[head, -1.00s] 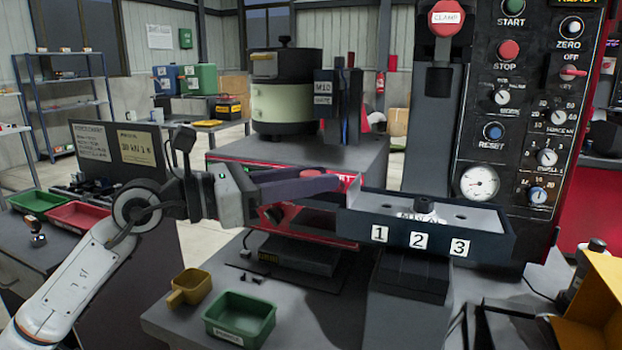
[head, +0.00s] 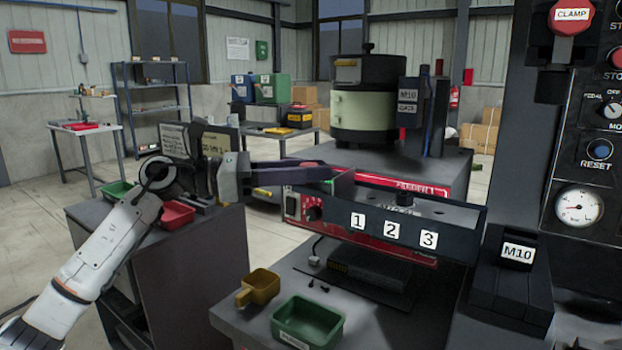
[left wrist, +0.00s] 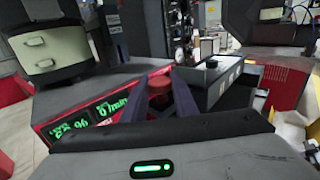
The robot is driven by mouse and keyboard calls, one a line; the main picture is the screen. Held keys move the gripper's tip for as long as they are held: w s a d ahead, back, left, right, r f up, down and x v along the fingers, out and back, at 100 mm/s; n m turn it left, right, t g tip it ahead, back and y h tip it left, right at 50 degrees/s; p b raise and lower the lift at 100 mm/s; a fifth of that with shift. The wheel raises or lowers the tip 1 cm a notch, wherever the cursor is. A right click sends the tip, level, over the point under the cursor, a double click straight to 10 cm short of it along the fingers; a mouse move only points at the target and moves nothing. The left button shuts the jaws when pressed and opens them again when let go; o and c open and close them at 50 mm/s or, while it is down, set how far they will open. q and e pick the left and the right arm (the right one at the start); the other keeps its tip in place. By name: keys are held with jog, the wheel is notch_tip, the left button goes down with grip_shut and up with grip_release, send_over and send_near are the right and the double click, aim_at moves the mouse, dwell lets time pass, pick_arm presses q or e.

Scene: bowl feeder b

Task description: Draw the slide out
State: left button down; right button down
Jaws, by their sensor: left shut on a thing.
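The slide (head: 375,222) is a long dark tray with white labels 1, 2 and 3 on its front wall and a small black knob on its light top plate. It also shows in the left wrist view (left wrist: 222,88). The slide lies left of the dark M10 block (head: 515,290). My right gripper is out of view.
A red feeder (head: 420,190) with a cream bowl (head: 375,108) stands behind the slide. A yellow scoop (head: 260,288) and a green tray (head: 308,322) are on the bench in front. The control panel (head: 590,170) is at right. A cabinet with small bins stands left.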

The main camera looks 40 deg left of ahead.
pick_arm(q)
jog(key=a+b, duration=0.1)
jog(key=a, duration=0.8)
jog(key=shift+a, duration=0.1)
jog(key=c, duration=1.4)
grip_release()
jog(key=shift+a, duration=0.1)
